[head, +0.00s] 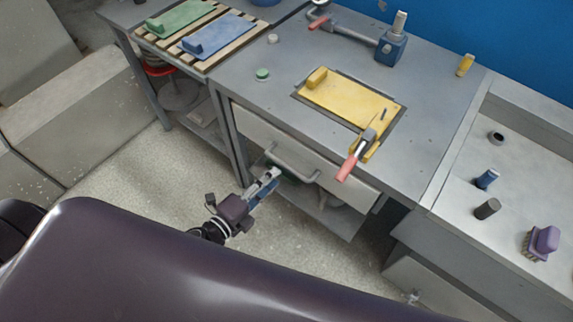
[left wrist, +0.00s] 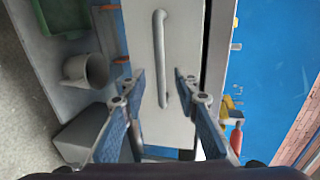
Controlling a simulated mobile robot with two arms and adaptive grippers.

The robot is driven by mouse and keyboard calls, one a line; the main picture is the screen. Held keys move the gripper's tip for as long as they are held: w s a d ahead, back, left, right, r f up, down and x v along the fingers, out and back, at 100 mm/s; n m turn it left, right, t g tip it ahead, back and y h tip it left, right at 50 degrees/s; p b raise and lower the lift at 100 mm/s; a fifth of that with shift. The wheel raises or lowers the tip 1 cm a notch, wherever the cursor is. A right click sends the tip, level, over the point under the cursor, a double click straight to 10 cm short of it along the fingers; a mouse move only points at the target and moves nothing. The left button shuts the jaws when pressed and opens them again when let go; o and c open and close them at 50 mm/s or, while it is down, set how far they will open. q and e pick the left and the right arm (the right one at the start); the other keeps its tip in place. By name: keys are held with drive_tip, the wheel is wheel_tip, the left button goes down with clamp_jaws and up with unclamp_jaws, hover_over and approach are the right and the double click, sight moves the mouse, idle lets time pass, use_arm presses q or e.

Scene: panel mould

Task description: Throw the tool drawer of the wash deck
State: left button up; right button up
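The tool drawer (head: 245,122) is a pale front panel under the grey wash deck's top, and it looks shut or nearly so. Its grey bar handle (head: 292,168) runs along the front. My left gripper (head: 270,176) is just in front of the drawer, close to the handle's left end. In the left wrist view the handle (left wrist: 160,45) lies between the two spread fingers (left wrist: 159,74), which do not visibly touch it. The drawer front (left wrist: 182,100) fills the middle of that view. My right gripper is not in view.
On the deck are a yellow panel (head: 345,97), a red-handled clamp (head: 348,163) overhanging the drawer side, and a blue block (head: 391,47). A sink tray (head: 530,165) with a purple brush (head: 541,242) is at right. A lower shelf (head: 335,222) holds containers.

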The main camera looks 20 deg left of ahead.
sight(286, 165)
use_arm(q)
drive_tip(key=x, duration=0.7)
drive_tip(key=shift+w, duration=0.25)
clamp_jaws()
